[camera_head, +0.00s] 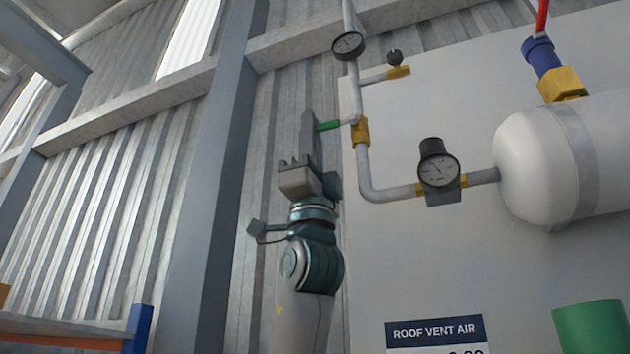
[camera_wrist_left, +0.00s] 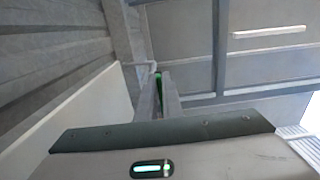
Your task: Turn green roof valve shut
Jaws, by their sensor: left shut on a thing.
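The green valve handle (camera_head: 328,125) sticks out to the left of the brass valve body (camera_head: 361,131) on the vertical grey pipe. It lies roughly level, across the pipe. My left gripper (camera_head: 310,126) reaches up from below and is shut on the handle's outer end, which its fingers hide. In the left wrist view, a thin strip of the green handle (camera_wrist_left: 158,82) shows between the fingers of my left gripper (camera_wrist_left: 158,90). My right gripper is not in view.
A round gauge (camera_head: 348,45) and a small brass fitting (camera_head: 399,72) sit above the valve. A dark regulator gauge (camera_head: 438,170) and a white tank (camera_head: 560,160) are to the right. A grey steel column (camera_head: 212,190) stands left of my arm. A "ROOF VENT AIR" sign (camera_head: 436,333) is below.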

